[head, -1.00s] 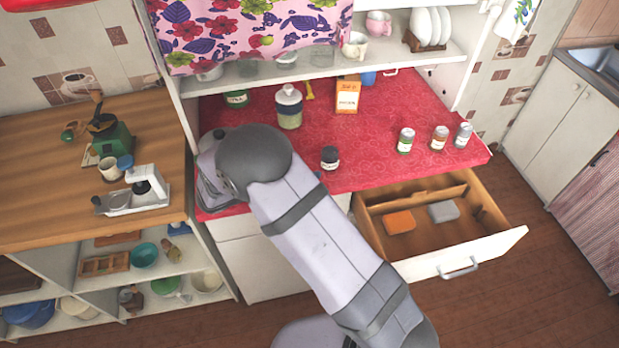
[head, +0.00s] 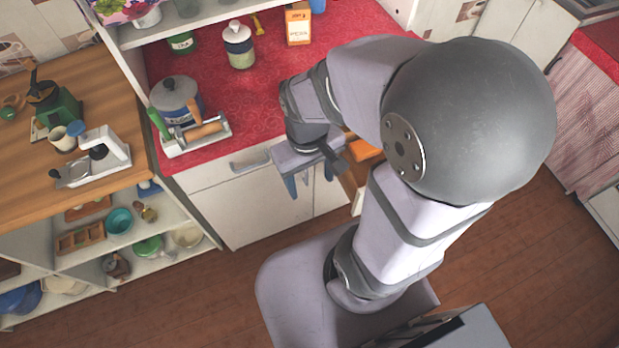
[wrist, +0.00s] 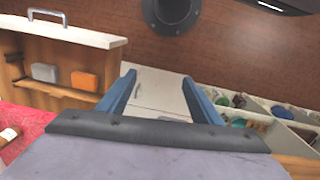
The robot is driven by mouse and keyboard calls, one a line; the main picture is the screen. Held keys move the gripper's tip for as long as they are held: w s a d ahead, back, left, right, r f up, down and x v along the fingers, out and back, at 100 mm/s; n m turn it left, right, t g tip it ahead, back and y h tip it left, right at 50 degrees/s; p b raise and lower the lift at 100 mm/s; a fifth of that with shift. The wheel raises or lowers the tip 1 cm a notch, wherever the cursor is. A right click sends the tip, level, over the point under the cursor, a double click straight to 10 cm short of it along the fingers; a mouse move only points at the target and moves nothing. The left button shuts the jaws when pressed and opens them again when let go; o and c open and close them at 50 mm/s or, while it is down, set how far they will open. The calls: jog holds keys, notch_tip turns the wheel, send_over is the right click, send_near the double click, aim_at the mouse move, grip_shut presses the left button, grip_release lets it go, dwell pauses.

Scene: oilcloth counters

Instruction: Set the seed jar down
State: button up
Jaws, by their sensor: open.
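My gripper (head: 309,181) is open and empty, hanging in front of the white cabinet just off the red counter's front edge. In the wrist view its two blue fingers (wrist: 158,80) stand apart with nothing between them. I cannot tell which container is the seed jar. A small labelled jar (wrist: 8,135) shows partly at the left edge of the wrist view, on the red counter. My arm hides the counter's right part in the head view. A lidded cream and green jar (head: 239,47) stands at the back of the counter.
The open drawer (wrist: 70,33) holds a grey block (wrist: 43,72) and an orange block (wrist: 84,81). The red counter's middle (head: 252,105) is clear.

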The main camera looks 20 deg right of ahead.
jog(key=shift+o, duration=0.3)
jog(key=shift+s+a+m, duration=0.1)
jog(key=shift+a+m, duration=0.1)
jog(key=shift+m, duration=0.2)
notch_tip(320, 180, down, 5)
jog(key=s+d+m+g+b, duration=0.1)
jog(key=d+b, duration=0.1)
jog(key=w+d+f+m+t+b, duration=0.1)
jog(key=w+d+f+b, duration=0.15)
jog(key=w, duration=0.85)
jog(key=w+d+r+t, duration=0.1)
jog(key=w+r, duration=0.2)
jog(key=w, duration=0.3)
jog(key=w+r+t, duration=0.2)
jog(key=w+r, duration=0.1)
jog(key=w, duration=0.3)
jog(key=w+d+r+n+t, duration=0.1)
jog(key=w+r, duration=0.2)
jog(key=w, duration=0.3)
jog(key=shift+w+d+r+t+p, duration=0.2)
jog(key=shift+d+r+t+p, duration=0.05)
jog(key=shift+d+t+p, duration=0.1)
jog(key=shift+n, duration=0.5)
jog(key=shift+f, duration=0.2)
jog(key=shift+p+x, duration=0.45)
jog(key=shift+x, duration=0.55)
